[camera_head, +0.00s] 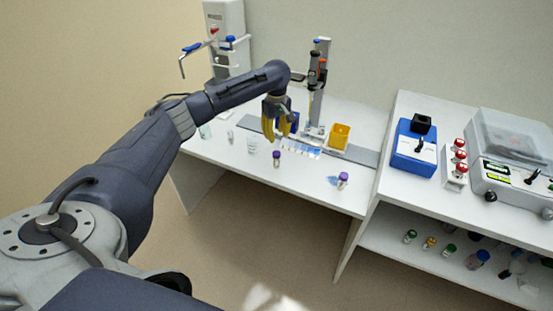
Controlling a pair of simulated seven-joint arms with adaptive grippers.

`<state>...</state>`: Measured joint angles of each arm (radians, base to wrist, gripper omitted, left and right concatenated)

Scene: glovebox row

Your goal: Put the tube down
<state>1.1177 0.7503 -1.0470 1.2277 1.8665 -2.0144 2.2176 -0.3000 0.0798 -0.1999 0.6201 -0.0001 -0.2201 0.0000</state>
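My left gripper (277,136), with yellow fingers, points down over the left white bench. I cannot make out any tube between its fingers, and their gap is too small in view to judge. A purple-capped tube (276,160) stands upright on the bench, just below and in front of the fingertips and apart from them as far as I can see. A second purple-capped tube (342,181) is near the bench's front right edge. My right gripper is not in view.
A clear beaker (252,146) and small vials stand left of the gripper. A stand with a vertical post (318,85) and a yellow box (339,135) are behind and right. A blue device (413,150) sits on the right bench. The left bench's front strip is mostly free.

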